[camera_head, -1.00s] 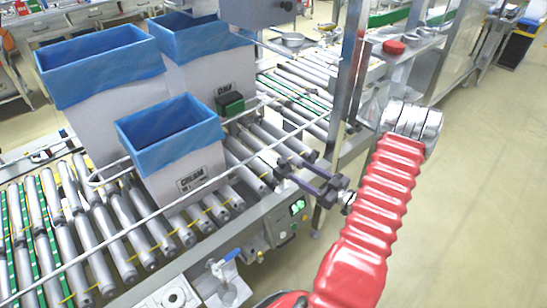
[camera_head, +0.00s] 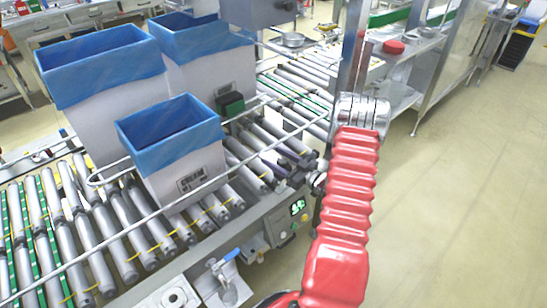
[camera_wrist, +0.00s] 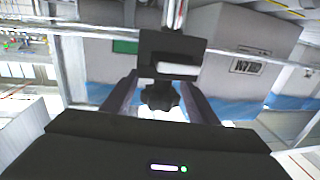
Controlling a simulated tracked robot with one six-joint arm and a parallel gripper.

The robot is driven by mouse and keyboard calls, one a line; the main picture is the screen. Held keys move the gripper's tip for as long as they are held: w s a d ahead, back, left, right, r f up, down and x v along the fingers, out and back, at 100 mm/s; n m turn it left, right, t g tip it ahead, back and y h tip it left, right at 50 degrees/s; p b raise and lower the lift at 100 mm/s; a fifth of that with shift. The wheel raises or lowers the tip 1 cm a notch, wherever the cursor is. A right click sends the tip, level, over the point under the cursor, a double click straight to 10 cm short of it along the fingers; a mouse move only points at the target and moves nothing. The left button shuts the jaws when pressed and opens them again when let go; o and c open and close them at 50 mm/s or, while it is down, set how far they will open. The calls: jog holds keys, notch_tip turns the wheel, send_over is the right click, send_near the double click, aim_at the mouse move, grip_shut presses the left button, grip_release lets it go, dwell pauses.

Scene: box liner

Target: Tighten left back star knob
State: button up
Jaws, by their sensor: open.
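A dark star knob (camera_wrist: 160,96) shows in the wrist view below a black clamp block (camera_wrist: 172,52) on a metal rail. My gripper (camera_wrist: 159,82) is open, with one dark finger on each side of the knob and a visible gap on both sides. In the head view my gripper (camera_head: 283,160) is at the end of my red arm, over the conveyor's near edge by the guide rail. I cannot make out the knob in the head view.
Several white boxes with blue liners, such as the small front box (camera_head: 180,165), stand on the roller conveyor (camera_head: 105,240). A metal post (camera_head: 352,60) rises close to my arm. A control panel (camera_head: 285,220) sits below my gripper. Open floor (camera_head: 460,200) is at the right.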

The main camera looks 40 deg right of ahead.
jog(key=shift+w+a, duration=0.1)
jog(key=shift+w, duration=0.4)
jog(key=shift+a, duration=0.1)
jog(key=c, duration=1.1)
